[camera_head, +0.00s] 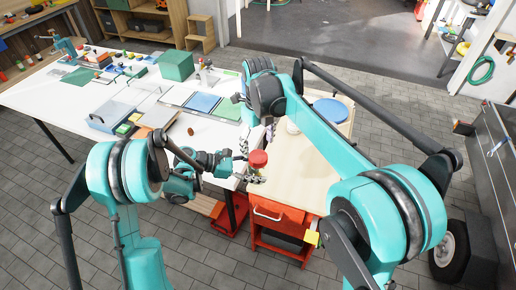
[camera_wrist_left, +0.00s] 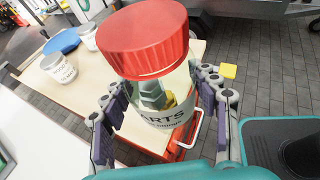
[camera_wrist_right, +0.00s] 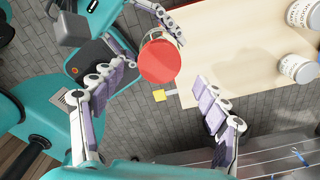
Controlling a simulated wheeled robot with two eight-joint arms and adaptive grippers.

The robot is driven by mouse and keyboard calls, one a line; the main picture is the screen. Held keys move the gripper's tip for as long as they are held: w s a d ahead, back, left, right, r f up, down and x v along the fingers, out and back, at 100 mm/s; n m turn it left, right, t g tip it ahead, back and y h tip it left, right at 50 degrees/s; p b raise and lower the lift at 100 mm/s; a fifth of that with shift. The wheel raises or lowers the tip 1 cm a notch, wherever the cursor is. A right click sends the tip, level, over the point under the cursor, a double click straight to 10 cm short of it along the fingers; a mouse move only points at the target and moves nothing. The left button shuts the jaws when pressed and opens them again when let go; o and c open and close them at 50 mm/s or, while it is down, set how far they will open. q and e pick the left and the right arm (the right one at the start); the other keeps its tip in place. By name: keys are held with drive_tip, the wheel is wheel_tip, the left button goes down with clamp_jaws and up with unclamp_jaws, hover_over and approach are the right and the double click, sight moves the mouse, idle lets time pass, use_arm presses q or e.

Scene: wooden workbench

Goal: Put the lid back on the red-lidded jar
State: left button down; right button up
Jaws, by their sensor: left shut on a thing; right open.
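The glass jar (camera_wrist_left: 165,105) has a "PARTS" label and metal pieces inside. My left gripper (camera_wrist_left: 160,88) is shut around its body and holds it near the left edge of the wooden worktop. The red lid (camera_wrist_left: 145,38) sits on top of the jar; I cannot tell whether it is fully seated. In the head view the lid (camera_head: 258,158) shows just below my right gripper (camera_head: 264,130). In the right wrist view my right gripper (camera_wrist_right: 163,78) is open, its fingers spread either side of the lid (camera_wrist_right: 159,62), apart from it.
Two white-labelled jars (camera_wrist_left: 60,68) (camera_wrist_left: 88,36) and a blue round thing (camera_wrist_left: 62,41) stand on the wooden worktop (camera_head: 310,165). A red cart (camera_head: 280,215) is below. The white bench (camera_head: 60,95) at left holds trays and a green box (camera_head: 176,65).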

drive_tip(key=shift+c, duration=0.5)
drive_tip(key=n, duration=0.6)
drive_tip(key=shift+r, duration=0.2)
drive_tip(key=n, duration=0.5)
drive_tip(key=shift+r, duration=0.2)
drive_tip(key=n, duration=0.7)
drive_tip(key=shift+r, duration=0.25)
drive_tip(key=n, duration=0.5)
drive_tip(key=shift+r, duration=0.15)
drive_tip(key=n, duration=0.4)
drive_tip(key=shift+r+n, duration=0.15)
drive_tip(key=shift+n, duration=0.25)
drive_tip(key=n, duration=0.7)
drive_tip(key=shift+r, duration=0.25)
drive_tip(key=n, duration=0.4)
drive_tip(key=shift+r+n, duration=0.15)
drive_tip(key=shift+n, duration=0.25)
drive_tip(key=n, duration=0.6)
drive_tip(key=shift+r+n, duration=0.2)
drive_tip(key=shift+n, duration=0.1)
